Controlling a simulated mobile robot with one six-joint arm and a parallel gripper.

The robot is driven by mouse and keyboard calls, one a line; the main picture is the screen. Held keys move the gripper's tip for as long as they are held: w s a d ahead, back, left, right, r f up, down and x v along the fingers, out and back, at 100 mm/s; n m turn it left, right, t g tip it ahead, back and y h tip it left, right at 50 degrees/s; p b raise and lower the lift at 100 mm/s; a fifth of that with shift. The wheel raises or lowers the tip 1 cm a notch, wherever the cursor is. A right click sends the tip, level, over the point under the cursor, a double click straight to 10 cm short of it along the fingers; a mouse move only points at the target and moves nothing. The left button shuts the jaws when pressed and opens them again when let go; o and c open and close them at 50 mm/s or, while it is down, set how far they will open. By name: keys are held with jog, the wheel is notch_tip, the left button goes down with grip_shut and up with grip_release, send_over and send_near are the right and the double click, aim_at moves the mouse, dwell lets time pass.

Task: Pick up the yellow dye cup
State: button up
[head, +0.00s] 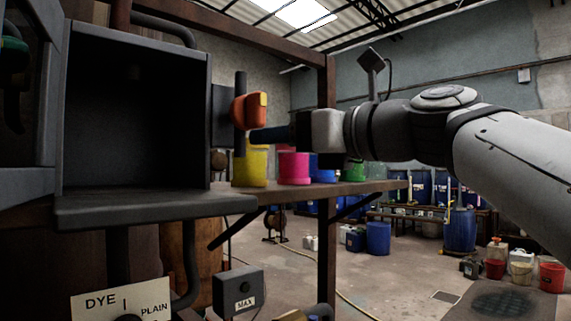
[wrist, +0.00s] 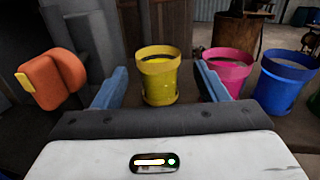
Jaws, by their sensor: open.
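The yellow dye cup (head: 250,167) stands upright on a wooden shelf in the head view, left of the other cups. In the wrist view the yellow cup (wrist: 160,80) is straight ahead, between my two blue fingers and seemingly beyond their tips. My gripper (wrist: 160,92) is open and empty. In the head view my gripper (head: 262,136) is just above and right of the yellow cup, partly overlapping its upper part. I cannot tell whether the fingers touch it.
A pink cup (wrist: 228,70) and a blue cup (wrist: 284,78) stand to its right; a green cup (head: 354,171) is farther along the shelf (head: 345,188). An orange part (wrist: 52,80) is close to the left finger. A dark open box (head: 135,120) stands left.

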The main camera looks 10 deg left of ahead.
aim_at(249, 163)
jog(key=p+x, duration=0.1)
jog(key=x, duration=0.4)
jog(key=shift+a, duration=0.4)
jog(key=c, duration=0.8)
jog(key=shift+c, duration=0.2)
